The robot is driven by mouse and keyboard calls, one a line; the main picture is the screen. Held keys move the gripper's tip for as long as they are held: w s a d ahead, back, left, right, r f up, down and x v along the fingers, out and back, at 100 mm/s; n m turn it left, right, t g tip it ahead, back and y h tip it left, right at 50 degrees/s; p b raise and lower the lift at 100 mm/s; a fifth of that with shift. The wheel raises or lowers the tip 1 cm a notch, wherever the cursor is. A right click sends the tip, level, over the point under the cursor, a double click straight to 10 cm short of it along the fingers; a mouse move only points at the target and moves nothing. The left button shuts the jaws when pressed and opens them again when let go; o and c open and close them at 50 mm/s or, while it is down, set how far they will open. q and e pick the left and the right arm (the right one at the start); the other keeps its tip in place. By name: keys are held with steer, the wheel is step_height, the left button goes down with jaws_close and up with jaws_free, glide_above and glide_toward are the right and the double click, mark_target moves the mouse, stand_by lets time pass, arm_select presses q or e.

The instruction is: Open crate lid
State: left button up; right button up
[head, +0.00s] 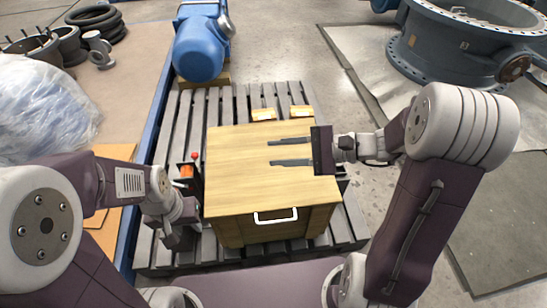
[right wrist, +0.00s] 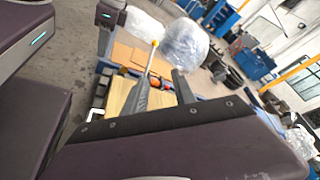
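The wooden crate (head: 270,232) stands on a grey slatted pallet in the head view. Its light wooden lid (head: 235,180) lies flat and looks closed. A white handle (head: 275,216) is at the lid's front edge. My right gripper (head: 269,153) is over the right half of the lid, with its two grey fingers apart and nothing between them. I cannot tell its height above the lid. In the right wrist view, the fingers (right wrist: 162,88) point across the lid. My left gripper (head: 178,232) is low beside the crate's left side; its fingers cannot be made out.
The pallet (head: 345,215) surrounds the crate. A small orange and black thing (head: 187,172) is at the crate's left. A blue motor (head: 200,48) stands behind. Plastic-wrapped goods (head: 45,105) lie at left, and a large valve body (head: 450,45) stands at far right.

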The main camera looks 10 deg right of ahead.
steer(key=shift+x, duration=0.9)
jaws_close()
stand_by(0.7)
jaws_free()
